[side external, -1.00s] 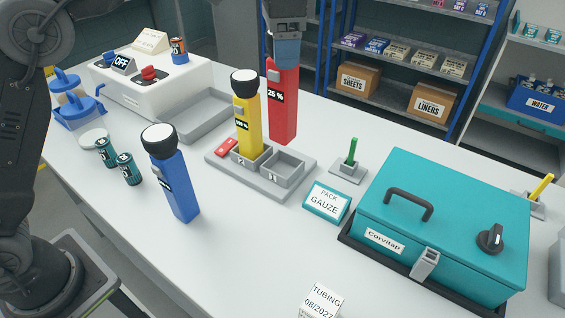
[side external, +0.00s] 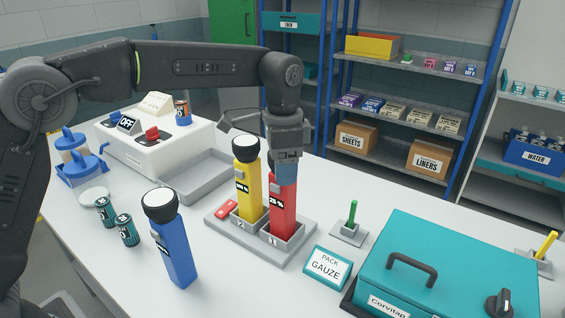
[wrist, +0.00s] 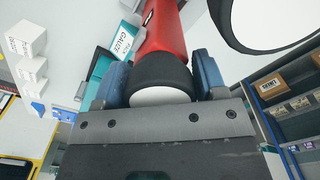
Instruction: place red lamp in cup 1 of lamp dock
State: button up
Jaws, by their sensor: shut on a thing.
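The red lamp (side external: 283,208) stands upright with its lower end in cup 1 of the grey lamp dock (side external: 272,256), beside the yellow lamp (side external: 248,190) in cup 2. My gripper (side external: 286,178) is above the dock and shut on the red lamp's top end. In the wrist view the red lamp (wrist: 163,35) runs away between the two blue fingers (wrist: 163,82), its dark head and white face held between them. Whether the lamp's base touches the cup floor is hidden by the cup walls.
A blue lamp (side external: 173,240) stands on the table left of the dock. A gauze pack (side external: 328,267) and a small holder with a green stick (side external: 350,222) are right of it. A teal case (side external: 450,265) stands at front right, a white switch box (side external: 150,145) at back left.

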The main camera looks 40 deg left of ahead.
jog(key=shift+f, duration=0.1)
jog(key=o, duration=1.5)
notch_tip(320, 180, up, 12)
jog(key=shift+r, duration=0.15)
notch_tip(320, 180, down, 12)
jog(key=shift+f, duration=0.2)
jog(key=shift+r, duration=0.7)
